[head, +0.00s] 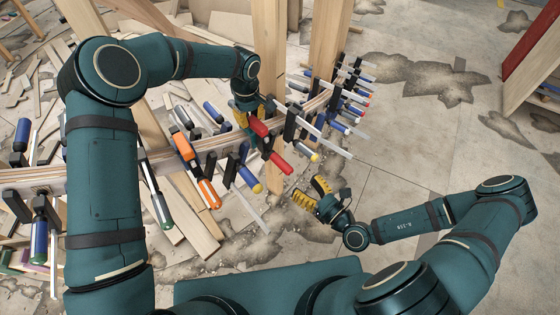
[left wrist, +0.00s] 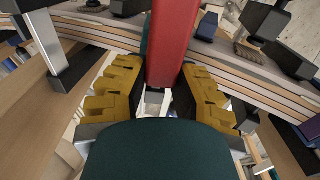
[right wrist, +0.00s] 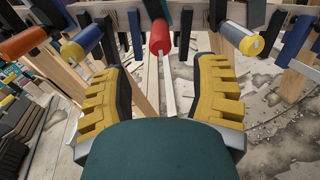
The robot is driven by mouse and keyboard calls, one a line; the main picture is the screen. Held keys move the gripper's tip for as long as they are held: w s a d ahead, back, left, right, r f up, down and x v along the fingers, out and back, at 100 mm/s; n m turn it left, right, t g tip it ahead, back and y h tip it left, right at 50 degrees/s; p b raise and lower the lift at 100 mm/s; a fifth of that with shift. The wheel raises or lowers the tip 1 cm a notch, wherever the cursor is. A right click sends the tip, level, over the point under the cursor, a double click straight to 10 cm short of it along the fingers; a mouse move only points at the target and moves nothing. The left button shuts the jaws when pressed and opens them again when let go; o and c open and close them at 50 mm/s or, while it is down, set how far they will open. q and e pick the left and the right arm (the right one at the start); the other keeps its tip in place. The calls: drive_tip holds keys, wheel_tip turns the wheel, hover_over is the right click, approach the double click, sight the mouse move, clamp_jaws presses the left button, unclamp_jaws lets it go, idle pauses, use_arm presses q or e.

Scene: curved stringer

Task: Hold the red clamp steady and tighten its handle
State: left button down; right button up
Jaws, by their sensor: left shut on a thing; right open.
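The red clamp (head: 261,128) sits on the curved wooden stringer (head: 207,152), near the middle of the head view. My left gripper (head: 247,114) comes down from above and is shut on the clamp's red body, which stands between the yellow finger pads in the left wrist view (left wrist: 170,50). The clamp's red handle (head: 281,163) points down toward the right; its round end also shows in the right wrist view (right wrist: 160,36). My right gripper (head: 311,193) is open and empty, below and right of the handle, apart from it. In the right wrist view the handle lies beyond the open fingers.
An orange clamp (head: 183,146) and a blue clamp with a yellow end (head: 250,181) sit to the left on the stringer. Several blue-handled clamps (head: 338,124) crowd its right part. Wooden posts (head: 328,40) stand behind. The floor (head: 420,150) at right is clear.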

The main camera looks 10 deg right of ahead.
sight(281, 163)
drive_tip(key=x, duration=1.1)
drive_tip(key=shift+w+a, duration=0.1)
drive_tip(key=shift+a, duration=0.05)
clamp_jaws()
